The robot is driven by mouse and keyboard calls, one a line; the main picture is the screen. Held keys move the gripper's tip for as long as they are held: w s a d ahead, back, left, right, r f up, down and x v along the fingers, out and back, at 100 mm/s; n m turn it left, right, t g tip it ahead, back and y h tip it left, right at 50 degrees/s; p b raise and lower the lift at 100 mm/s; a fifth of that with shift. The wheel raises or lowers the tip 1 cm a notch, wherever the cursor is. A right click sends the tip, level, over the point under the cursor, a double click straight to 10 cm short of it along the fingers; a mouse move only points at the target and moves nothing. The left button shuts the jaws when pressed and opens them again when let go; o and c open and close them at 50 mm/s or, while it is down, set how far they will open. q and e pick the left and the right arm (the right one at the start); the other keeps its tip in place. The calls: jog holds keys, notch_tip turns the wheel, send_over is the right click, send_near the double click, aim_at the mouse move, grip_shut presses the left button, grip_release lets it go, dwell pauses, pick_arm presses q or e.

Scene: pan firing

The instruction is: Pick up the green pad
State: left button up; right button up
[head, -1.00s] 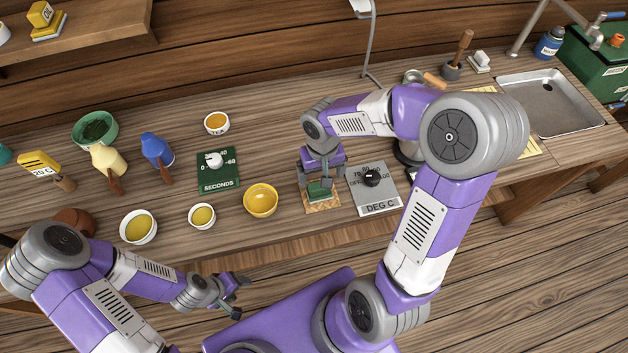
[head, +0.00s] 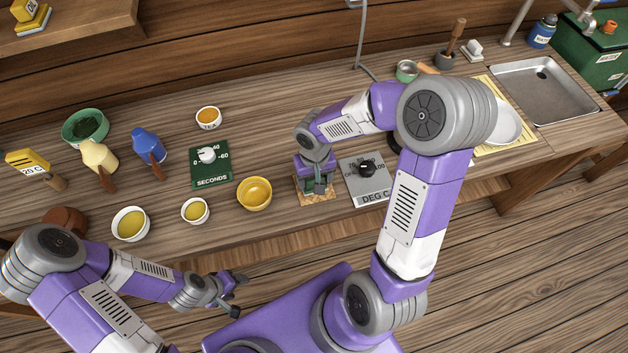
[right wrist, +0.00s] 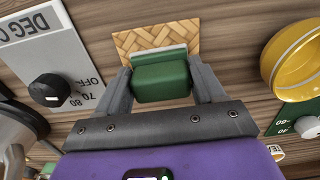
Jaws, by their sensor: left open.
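The green pad (right wrist: 162,80) is a dark green block with a paler green base. It rests on a small woven mat (right wrist: 126,42), which also shows in the head view (head: 303,200). My right gripper (right wrist: 160,66) is down over the pad, with one finger on each side of it. The fingers lie very close to its sides; I cannot tell whether they press on it. In the head view the right gripper (head: 317,186) hides much of the pad. My left gripper (head: 234,284) is open and empty, in front of the bench's front edge.
A yellow bowl (head: 254,194) stands left of the mat and a grey DEG C dial panel (head: 361,186) right of it. A green SECONDS panel (head: 210,177) and bowls of yellow liquid (head: 130,223) lie farther left. The wooden bench (head: 260,130) is clear behind the mat.

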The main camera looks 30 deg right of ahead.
jog(key=c, duration=0.3)
jog(key=shift+r, duration=0.1)
notch_tip(320, 180, up, 10)
jog(key=p, duration=0.2)
jog(key=shift+p, duration=0.3)
jog(key=o, duration=0.5)
jog(key=shift+c, duration=0.2)
jog(key=c, duration=0.3)
